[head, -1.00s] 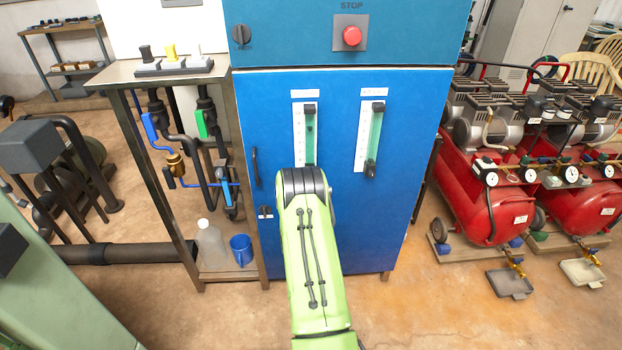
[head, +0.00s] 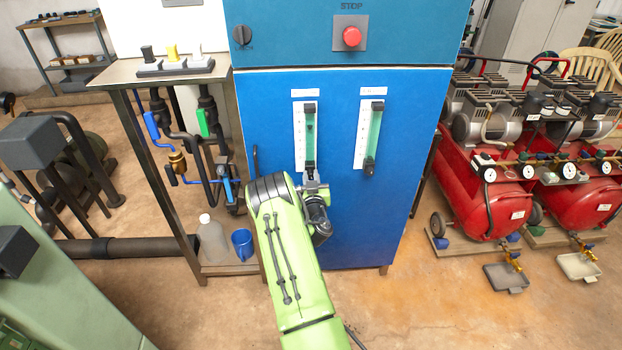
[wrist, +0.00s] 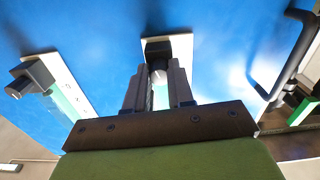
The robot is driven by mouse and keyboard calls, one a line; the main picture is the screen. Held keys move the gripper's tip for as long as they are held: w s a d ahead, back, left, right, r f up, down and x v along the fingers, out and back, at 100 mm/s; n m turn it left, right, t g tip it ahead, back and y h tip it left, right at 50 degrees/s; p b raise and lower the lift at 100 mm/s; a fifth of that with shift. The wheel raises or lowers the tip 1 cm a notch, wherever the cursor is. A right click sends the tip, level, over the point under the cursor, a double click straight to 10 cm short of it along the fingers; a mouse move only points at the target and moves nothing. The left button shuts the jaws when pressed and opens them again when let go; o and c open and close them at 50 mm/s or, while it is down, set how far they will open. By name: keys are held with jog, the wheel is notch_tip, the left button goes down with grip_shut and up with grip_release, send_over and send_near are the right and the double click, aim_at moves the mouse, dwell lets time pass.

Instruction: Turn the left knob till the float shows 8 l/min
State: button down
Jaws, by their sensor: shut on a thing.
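The left flow meter (head: 309,140) is a white scale with a green tube on the blue cabinet door. A small dark float mark (head: 309,127) shows in its upper part; the scale figures are too small to read. My gripper (head: 316,186) is at the foot of this meter. In the wrist view my gripper (wrist: 158,78) has its jaws on either side of the left knob (wrist: 159,75), shut on it, below the meter's black end block (wrist: 158,49). My arm and gripper hide this knob in the head view. The right meter (head: 370,135) has its own dark knob (head: 370,167), untouched.
A red stop button (head: 351,37) and a black rotary switch (head: 242,35) are above the door. A steel bench (head: 160,76) with pipes stands at left. Red compressors (head: 490,205) stand at right. The door handle (wrist: 300,55) shows in the wrist view.

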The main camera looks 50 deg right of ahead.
jog(key=shift+f+n+b, duration=0.15)
jog(key=shift+n+b, duration=0.65)
jog(key=shift+n, duration=0.6)
jog(key=c, duration=1)
grip_release()
